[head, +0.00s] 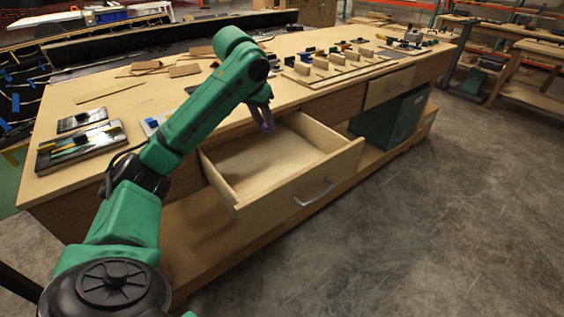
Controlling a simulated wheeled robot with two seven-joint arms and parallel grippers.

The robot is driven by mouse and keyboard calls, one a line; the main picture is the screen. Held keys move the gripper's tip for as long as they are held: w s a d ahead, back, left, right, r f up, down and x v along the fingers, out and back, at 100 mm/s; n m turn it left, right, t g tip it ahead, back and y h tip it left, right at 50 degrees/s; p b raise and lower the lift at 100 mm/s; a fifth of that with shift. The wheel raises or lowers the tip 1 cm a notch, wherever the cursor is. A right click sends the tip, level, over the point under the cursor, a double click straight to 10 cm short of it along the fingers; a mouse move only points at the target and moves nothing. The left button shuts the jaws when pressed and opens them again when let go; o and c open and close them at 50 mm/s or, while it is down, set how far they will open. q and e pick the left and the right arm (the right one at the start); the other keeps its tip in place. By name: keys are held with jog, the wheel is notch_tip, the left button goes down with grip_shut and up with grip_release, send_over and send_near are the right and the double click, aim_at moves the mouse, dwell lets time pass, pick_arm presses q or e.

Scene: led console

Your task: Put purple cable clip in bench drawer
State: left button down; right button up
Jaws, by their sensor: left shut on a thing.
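The purple cable clip (266,122) hangs below my left gripper (262,98), which is shut on it. The gripper and clip are over the back part of the open bench drawer (315,188), near where the drawer meets the bench. The drawer is pulled out, with its handle (314,194) on the front and a bare wooden floor inside. From this angle I cannot tell how high the clip is above the drawer floor. My right gripper is not in view.
The wooden bench top (140,98) holds a tablet-like panel (80,146) at left and several small coloured blocks at the back right. A second drawer (388,86) is shut. A green box (392,118) stands under the bench. The floor in front is clear.

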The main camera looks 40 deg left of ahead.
pick_arm(q)
jog(key=b, duration=0.2)
send_over(268, 183)
jog(key=s, duration=0.2)
notch_tip(268, 183, down, 10)
jog(key=f, duration=0.8)
jog(key=shift+w+d+f, duration=0.15)
jog(key=shift+w+f, duration=0.05)
jog(key=shift+f, duration=0.2)
jog(key=c, duration=0.7)
grip_release()
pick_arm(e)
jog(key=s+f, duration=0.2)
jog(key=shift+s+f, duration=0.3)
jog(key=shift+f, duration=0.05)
pick_arm(q)
jog(key=v, duration=1.2)
jog(key=shift+b, duration=0.3)
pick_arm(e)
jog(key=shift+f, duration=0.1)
